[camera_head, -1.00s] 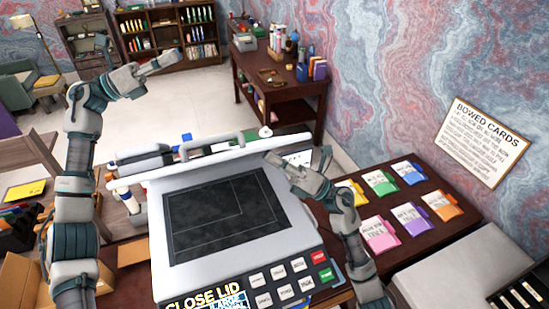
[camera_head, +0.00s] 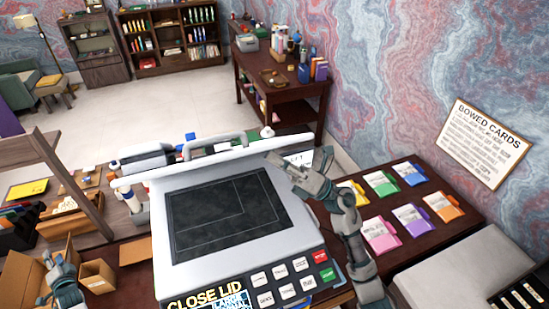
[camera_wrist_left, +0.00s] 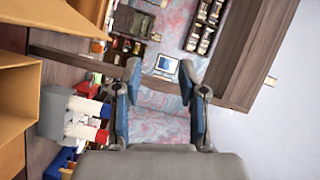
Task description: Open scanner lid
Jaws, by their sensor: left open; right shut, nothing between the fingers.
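The scanner (camera_head: 140,268) stands in the middle of the head view with its dark glass (camera_head: 225,212) uncovered. Its white lid (camera_head: 140,178) is raised at the back, seen nearly edge-on, with a grey handle (camera_head: 215,142) on top. The yellow words "CLOSE LID" show at the front left. My right gripper (camera_head: 277,160) is shut and empty, by the lid's right part; I cannot tell whether it touches. My left gripper (camera_head: 55,262) is low at the left, away from the scanner. In the left wrist view its fingers (camera_wrist_left: 165,95) are open with nothing between them.
Cardboard boxes (camera_head: 97,276) are close to my left gripper. Several coloured card packs (camera_head: 381,183) lie on the table right of the scanner, below a "BOWED CARDS" sign (camera_head: 484,143). Bottles and a grey device (camera_head: 147,158) stand behind the lid's left end.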

